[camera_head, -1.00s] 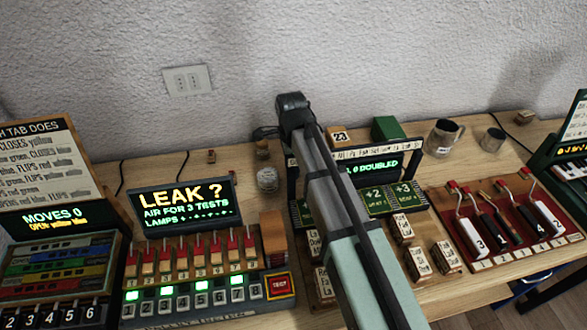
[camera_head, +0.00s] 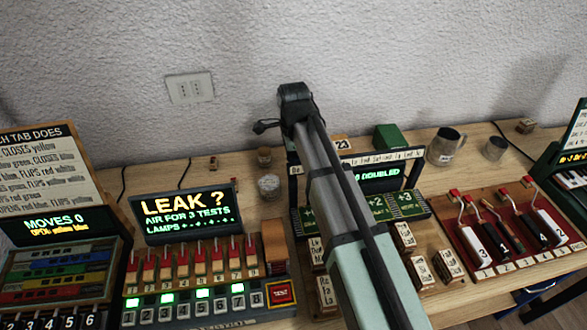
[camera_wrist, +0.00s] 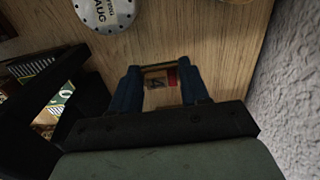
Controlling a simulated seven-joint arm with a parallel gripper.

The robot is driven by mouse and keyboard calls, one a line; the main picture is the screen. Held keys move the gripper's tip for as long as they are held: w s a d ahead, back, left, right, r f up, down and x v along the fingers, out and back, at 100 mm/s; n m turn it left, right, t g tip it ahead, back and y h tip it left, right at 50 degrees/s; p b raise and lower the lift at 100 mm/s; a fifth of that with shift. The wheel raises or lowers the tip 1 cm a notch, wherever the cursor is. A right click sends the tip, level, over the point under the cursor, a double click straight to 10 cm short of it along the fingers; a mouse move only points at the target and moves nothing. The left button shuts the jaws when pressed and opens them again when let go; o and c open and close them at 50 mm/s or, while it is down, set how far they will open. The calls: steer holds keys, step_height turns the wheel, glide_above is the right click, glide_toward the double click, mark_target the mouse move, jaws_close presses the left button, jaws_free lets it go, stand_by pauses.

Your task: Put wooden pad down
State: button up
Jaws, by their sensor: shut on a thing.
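In the wrist view, my gripper (camera_wrist: 160,85) has its two blue fingers closed on a small wooden pad (camera_wrist: 160,98). The pad shows a dark patch and a red edge between the fingers. It is over the bare wooden table, near the wall; I cannot tell whether the pad touches the table. In the head view my arm reaches to the back of the table, and its own end hides the pad and most of the fingers.
A round metal tin (camera_wrist: 104,12) stands close by; it also shows in the head view (camera_head: 268,186). A cork-like piece (camera_head: 264,156) is behind it. The black-framed display rack (camera_head: 292,182) stands beside my arm. A green box (camera_head: 389,136) and mug (camera_head: 444,147) are further right.

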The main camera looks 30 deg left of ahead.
step_height(320, 180, up, 4)
steer(key=shift+r, duration=0.25)
steer(key=w+d+r+m, duration=0.2)
steer(key=w+d+r, duration=0.45)
steer(key=w, duration=0.25)
step_height(320, 180, up, 4)
glide_above(340, 145)
steer(key=shift+n, duration=0.9)
steer(key=shift+f, duration=4.95)
steer(key=shift+f, duration=0.15)
steer(key=o, duration=1)
